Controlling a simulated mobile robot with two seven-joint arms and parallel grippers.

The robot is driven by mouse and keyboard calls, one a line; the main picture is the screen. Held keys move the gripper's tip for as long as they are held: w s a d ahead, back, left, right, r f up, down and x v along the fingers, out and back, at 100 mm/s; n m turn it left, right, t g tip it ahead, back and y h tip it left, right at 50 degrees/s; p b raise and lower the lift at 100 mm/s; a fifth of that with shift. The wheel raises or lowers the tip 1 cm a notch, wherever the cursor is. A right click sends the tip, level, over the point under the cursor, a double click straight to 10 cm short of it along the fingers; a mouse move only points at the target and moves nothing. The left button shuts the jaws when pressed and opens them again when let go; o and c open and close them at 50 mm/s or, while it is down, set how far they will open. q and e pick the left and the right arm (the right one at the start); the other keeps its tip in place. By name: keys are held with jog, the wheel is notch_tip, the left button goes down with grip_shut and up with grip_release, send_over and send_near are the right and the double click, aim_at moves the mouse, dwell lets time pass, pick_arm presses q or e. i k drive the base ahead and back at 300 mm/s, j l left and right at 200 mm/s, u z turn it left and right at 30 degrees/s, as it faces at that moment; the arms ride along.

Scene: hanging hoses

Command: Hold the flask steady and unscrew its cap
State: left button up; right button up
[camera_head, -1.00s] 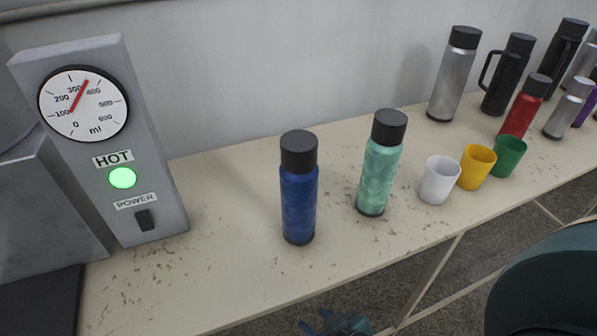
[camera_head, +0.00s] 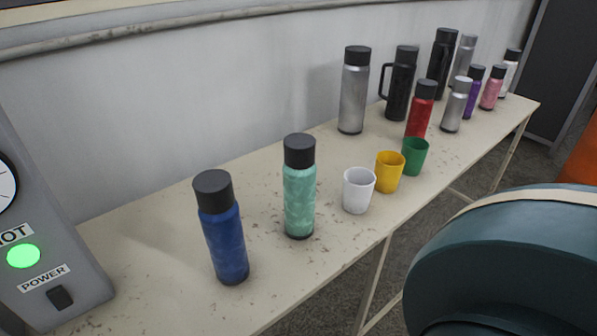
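Several flasks stand upright on a long cream table, and I cannot tell which one the task means. A blue flask (camera_head: 226,244) with a black cap (camera_head: 213,190) is nearest. A green flask (camera_head: 299,200) with a black cap (camera_head: 299,151) stands to its right. Both caps are on. Farther back are a tall silver flask (camera_head: 353,98), a red flask (camera_head: 419,116), a small silver flask (camera_head: 456,106), a purple flask (camera_head: 473,94) and a pink flask (camera_head: 491,90). Neither of my grippers shows now.
White (camera_head: 358,191), yellow (camera_head: 389,172) and green (camera_head: 415,156) cups stand right of the green flask. A grey dispenser (camera_head: 40,240) with a green light is at left. A large teal rounded object (camera_head: 500,265) fills the lower right. Bare table (camera_head: 140,240) lies left of the blue flask.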

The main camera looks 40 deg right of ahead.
aim_at(300, 185)
jog(key=l, duration=0.55)
jog(key=k+l, duration=0.1)
jog(key=l, duration=0.4)
jog(key=k+l, duration=0.15)
jog(key=l, duration=0.35)
jog(key=k+l, duration=0.4)
jog(key=l, duration=0.1)
